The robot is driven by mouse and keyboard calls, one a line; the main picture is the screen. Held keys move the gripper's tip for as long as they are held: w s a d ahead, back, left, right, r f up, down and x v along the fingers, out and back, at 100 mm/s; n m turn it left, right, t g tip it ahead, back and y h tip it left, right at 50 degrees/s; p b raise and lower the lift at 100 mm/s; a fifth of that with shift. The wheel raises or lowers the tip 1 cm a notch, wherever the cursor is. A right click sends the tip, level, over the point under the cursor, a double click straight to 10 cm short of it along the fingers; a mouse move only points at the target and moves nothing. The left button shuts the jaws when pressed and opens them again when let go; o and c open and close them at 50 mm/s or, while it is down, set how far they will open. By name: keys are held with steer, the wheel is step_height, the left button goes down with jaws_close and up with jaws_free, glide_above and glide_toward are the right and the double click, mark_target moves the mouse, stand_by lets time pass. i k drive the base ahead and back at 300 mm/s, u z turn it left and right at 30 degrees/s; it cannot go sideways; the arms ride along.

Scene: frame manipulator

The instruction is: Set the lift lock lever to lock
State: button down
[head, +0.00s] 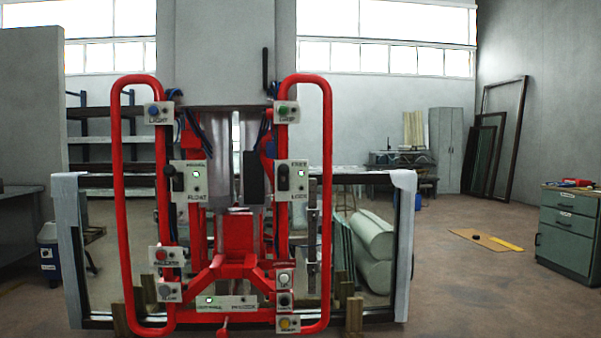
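The lift lock lever (283,178) is a small black handle on the left part of a white panel (299,186) on the right red handle post. The panel appears to read FREE at its top and LOCK at its bottom. A lit indicator sits beside the lever. The lever's upper end lies nearer the FREE label, but it is too small to be sure of its setting. My gripper is not in view.
The red frame manipulator (325,200) stands ahead with a wrapped window frame (404,250) behind it. A similar white panel (196,182) with a black lever is on the left post. Green drawers (566,235) stand right. Floor (470,290) at right is mostly clear.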

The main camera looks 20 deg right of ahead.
mark_target(283, 170)
steer(key=u, duration=1.3)
steer(key=i, duration=0.65)
steer(key=z, duration=0.3)
